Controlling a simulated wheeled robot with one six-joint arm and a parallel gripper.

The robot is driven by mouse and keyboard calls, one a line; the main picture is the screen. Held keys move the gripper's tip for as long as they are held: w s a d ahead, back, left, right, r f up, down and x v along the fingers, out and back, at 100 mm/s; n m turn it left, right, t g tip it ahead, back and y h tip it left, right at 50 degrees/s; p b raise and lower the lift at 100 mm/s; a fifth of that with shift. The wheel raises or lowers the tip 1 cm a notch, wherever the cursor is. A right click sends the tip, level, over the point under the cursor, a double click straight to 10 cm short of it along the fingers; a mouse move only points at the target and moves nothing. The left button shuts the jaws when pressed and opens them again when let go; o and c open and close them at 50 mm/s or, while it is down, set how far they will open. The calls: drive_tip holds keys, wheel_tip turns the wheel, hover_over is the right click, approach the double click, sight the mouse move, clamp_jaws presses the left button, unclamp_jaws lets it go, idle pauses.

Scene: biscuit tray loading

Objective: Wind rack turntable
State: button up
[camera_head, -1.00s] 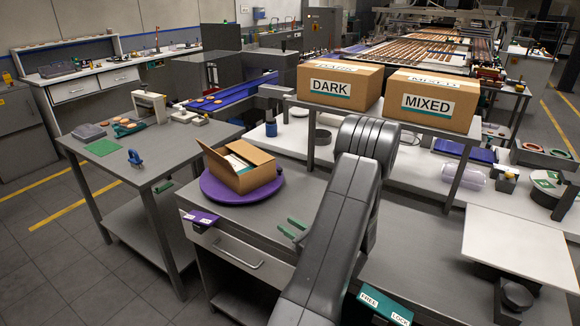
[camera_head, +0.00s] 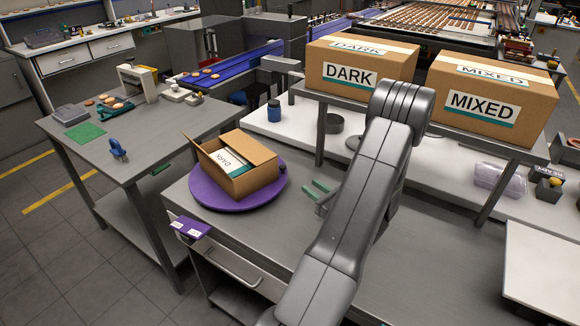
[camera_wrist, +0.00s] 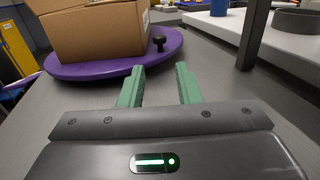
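The purple round turntable (camera_head: 210,195) lies flat on the grey bench. An open cardboard box (camera_head: 257,181) stands on it, with a pale packet labelled DARK (camera_head: 231,164) inside. A small black knob (camera_wrist: 158,43) stands up near the turntable's rim, in the wrist view just beyond my fingers. My gripper (camera_wrist: 160,70) has two green fingers, spread apart with nothing between them. In the head view my gripper (camera_head: 312,189) is just right of the turntable, low over the bench, apart from the knob.
Closed boxes marked DARK (camera_head: 355,76) and MIXED (camera_head: 488,107) stand on a raised shelf behind my arm. A shelf leg (camera_wrist: 252,35) rises right of my gripper. A purple block with labels (camera_head: 190,229) sits at the bench's front edge.

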sight(285, 169)
drive_tip(key=p+x, duration=0.3)
drive_tip(key=x, duration=0.9)
drive_tip(key=shift+w+a, duration=0.15)
